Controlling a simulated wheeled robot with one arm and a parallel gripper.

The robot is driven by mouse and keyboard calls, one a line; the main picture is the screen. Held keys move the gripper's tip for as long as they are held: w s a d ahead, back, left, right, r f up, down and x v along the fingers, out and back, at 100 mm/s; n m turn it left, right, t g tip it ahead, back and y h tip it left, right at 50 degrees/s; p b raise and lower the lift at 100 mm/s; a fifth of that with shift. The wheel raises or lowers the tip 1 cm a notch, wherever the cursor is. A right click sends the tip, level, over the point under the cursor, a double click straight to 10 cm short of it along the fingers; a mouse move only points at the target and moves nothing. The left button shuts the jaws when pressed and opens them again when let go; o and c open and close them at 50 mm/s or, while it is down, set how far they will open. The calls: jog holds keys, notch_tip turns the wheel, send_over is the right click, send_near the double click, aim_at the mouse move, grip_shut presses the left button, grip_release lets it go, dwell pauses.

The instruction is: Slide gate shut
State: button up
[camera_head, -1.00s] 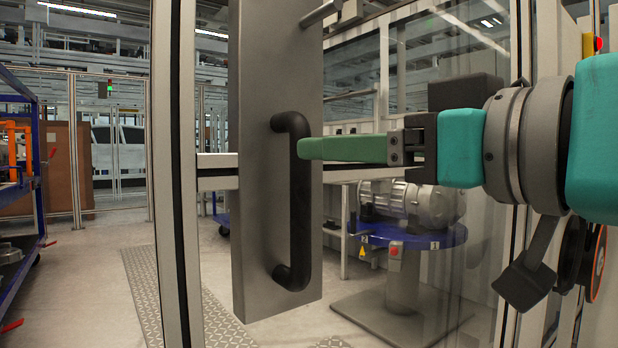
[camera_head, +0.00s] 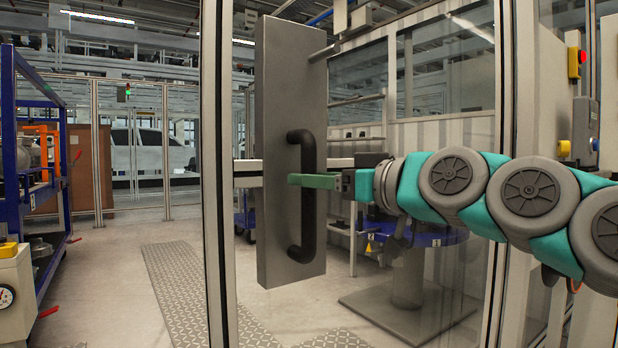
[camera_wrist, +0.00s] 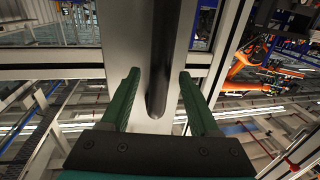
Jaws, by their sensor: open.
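The gate is a framed transparent panel with a grey metal plate (camera_head: 275,240) that carries a black vertical bar handle (camera_head: 307,225). It stands in the middle of the head view. My gripper (camera_head: 305,181) reaches in from the right at the handle's upper half. In the wrist view its two green fingers (camera_wrist: 158,95) are apart, with the black handle (camera_wrist: 161,60) running between them toward their tips. No grip on the handle shows.
A blue rack (camera_head: 35,160) stands at the left. A round blue table (camera_head: 425,236) stands behind the glass. A control box with a red button (camera_head: 575,62) is on the right post. The floor at the lower left, with a tread plate strip (camera_head: 178,285), is clear.

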jog(key=shift+x, duration=0.9)
jog(key=shift+c, duration=0.2)
grip_shut()
dwell(0.7)
